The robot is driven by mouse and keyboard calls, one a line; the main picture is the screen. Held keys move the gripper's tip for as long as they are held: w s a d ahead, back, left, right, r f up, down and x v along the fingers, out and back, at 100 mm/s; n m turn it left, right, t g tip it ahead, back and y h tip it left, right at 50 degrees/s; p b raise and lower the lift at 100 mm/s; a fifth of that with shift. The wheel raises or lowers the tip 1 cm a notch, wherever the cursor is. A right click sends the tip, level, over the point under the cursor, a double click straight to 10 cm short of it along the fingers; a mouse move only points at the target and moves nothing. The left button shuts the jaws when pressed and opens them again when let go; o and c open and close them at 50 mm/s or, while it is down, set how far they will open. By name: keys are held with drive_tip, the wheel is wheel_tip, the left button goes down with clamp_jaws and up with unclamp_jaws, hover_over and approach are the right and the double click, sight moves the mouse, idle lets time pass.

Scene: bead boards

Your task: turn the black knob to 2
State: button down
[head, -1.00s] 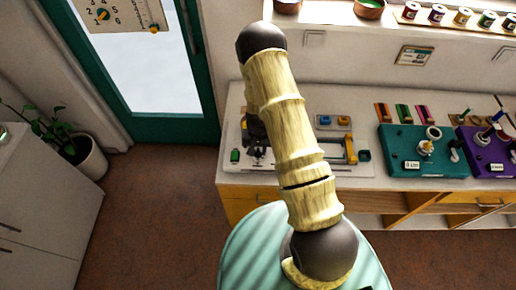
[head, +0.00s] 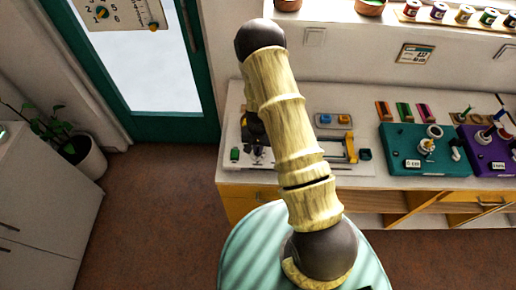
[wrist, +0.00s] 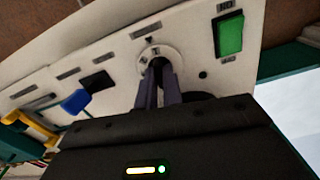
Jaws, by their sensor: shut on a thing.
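In the wrist view, the white board (wrist: 120,45) fills the upper part, tilted. The black knob (wrist: 158,63) sits in a pale round dial (wrist: 147,55) with small marks around it. My gripper (wrist: 160,80) reaches to the knob with its two dark fingers close together, shut on it. The fingers hide much of the knob; its pointer and the dial numbers are too small to read. In the head view, the board (head: 290,165) lies on the counter, and my arm hides its middle; the knob cannot be made out there.
A green switch (wrist: 229,35) sits right of the knob. A blue part (wrist: 76,102) and yellow parts (wrist: 28,122) are left. In the head view, a teal box (head: 400,150) and a purple box (head: 480,150) stand to the right. The floor (head: 150,210) is clear at left.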

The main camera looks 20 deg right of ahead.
drive_tip(key=m+b, duration=0.1)
drive_tip(key=m, duration=0.3)
drive_tip(key=m+b, duration=0.1)
drive_tip(key=m, duration=0.3)
idle(0.4)
drive_tip(key=c, duration=1.5)
unclamp_jaws()
drive_tip(key=shift+c, duration=0.2)
wheel_tip(320, 180, up, 18)
drive_tip(key=b, duration=0.2)
drive_tip(key=shift+f, duration=0.25)
